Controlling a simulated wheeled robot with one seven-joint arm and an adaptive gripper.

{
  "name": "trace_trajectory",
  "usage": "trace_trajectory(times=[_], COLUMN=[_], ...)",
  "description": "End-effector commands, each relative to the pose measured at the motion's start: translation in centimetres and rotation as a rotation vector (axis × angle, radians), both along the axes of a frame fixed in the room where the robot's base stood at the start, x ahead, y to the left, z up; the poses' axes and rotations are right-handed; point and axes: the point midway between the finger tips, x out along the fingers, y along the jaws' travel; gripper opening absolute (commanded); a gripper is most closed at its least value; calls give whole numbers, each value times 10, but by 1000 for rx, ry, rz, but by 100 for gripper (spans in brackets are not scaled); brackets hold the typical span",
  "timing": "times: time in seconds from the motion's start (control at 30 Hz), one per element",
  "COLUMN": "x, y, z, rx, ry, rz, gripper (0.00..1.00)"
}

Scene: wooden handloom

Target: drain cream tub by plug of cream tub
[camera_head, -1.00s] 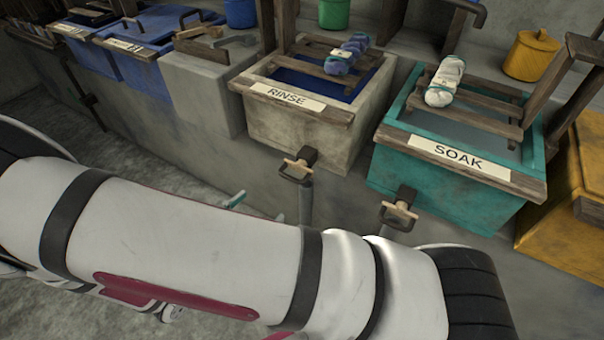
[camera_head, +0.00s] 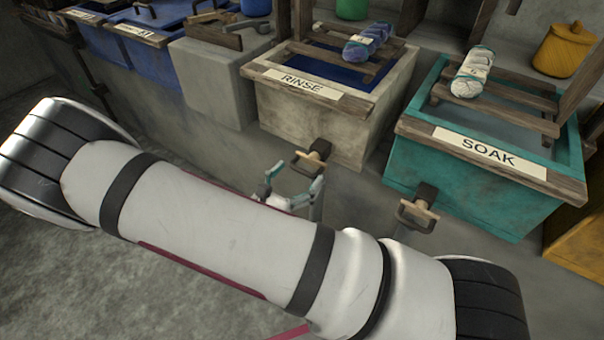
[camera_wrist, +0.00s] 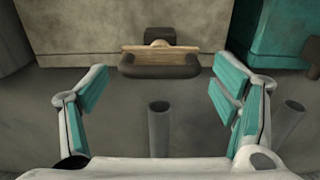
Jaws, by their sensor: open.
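The cream tub (camera_head: 300,118) carries a RINSE label and stands mid-view in the head view; its front wall fills the top of the wrist view (camera_wrist: 85,35). Its plug (camera_head: 312,158) is a dark block with a light wooden piece and a dark handle, low on the front wall. In the wrist view the plug (camera_wrist: 160,60) is centred ahead, between the lines of my fingers. My gripper (camera_wrist: 162,88) is open and empty, with teal pads on both sides. In the head view my gripper (camera_head: 295,180) is just below and in front of the plug, partly hidden by my arm.
A teal SOAK tub (camera_head: 470,170) with its own plug (camera_head: 417,210) stands right. An upright grey pipe (camera_wrist: 159,130) rises below the cream tub's plug, another (camera_wrist: 287,122) to its right. Yarn bundles (camera_head: 366,42) rest on slats over the tubs. Blue tubs (camera_head: 165,35) stand left.

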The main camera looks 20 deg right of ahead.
Motion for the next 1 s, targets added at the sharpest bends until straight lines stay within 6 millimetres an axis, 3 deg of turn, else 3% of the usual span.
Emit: trace_trajectory(times=[0.2, 0.53, 0.8, 1.0], x=[12, 13, 13, 7], y=[-16, -18, -18, -8], z=[0, 0, 0, 1], rx=[1, 0, -1, 1], ry=[-1, 0, 1, 2], rz=[-1, 0, 0, 2], gripper=[81, 81, 22, 20])
